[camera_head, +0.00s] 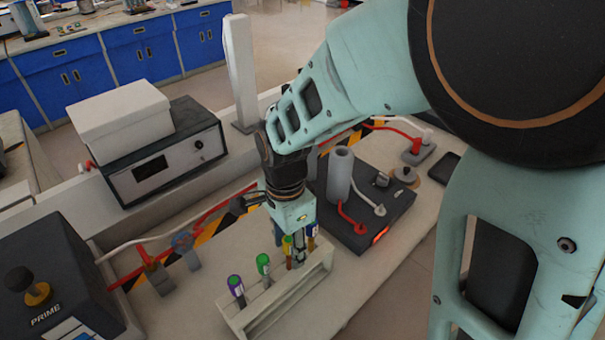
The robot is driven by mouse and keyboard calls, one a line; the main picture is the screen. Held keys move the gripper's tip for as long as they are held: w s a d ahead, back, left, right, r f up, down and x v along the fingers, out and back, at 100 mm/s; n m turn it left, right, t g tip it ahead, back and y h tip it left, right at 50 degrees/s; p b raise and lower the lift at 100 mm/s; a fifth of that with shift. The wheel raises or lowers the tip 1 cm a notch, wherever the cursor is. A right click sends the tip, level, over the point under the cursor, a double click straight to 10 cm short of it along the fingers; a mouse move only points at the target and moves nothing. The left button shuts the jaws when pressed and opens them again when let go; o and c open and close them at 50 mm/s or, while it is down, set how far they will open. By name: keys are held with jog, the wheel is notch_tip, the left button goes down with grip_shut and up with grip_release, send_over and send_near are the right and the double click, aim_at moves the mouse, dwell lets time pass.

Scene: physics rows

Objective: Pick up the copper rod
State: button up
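A pale rack (282,299) stands on the bench at the bottom centre, holding several narrow tubes with coloured caps. My gripper (299,252) points down over the rack's far right end, among the capped tubes there. Its fingers are small and partly merge with the tubes, so I cannot tell whether they are open or shut on something. I cannot clearly make out the copper rod; a thin brownish upright piece (289,264) beside the fingers may be it, but it is partly hidden.
A purple-capped tube (236,286) and a green-capped tube (263,265) stand left of my gripper. A dark device with a grey cylinder (340,175) stands close on the right. A black box (58,270) is at left, and a metered instrument (165,160) behind. Cables cross the bench.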

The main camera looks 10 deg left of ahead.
jog(key=shift+c, duration=0.4)
grip_shut()
jog(key=shift+r, duration=0.1)
notch_tip(320, 180, up, 18)
jog(key=p, duration=0.9)
jog(key=shift+p, duration=0.4)
jog(key=c, duration=0.8)
grip_release()
grip_shut()
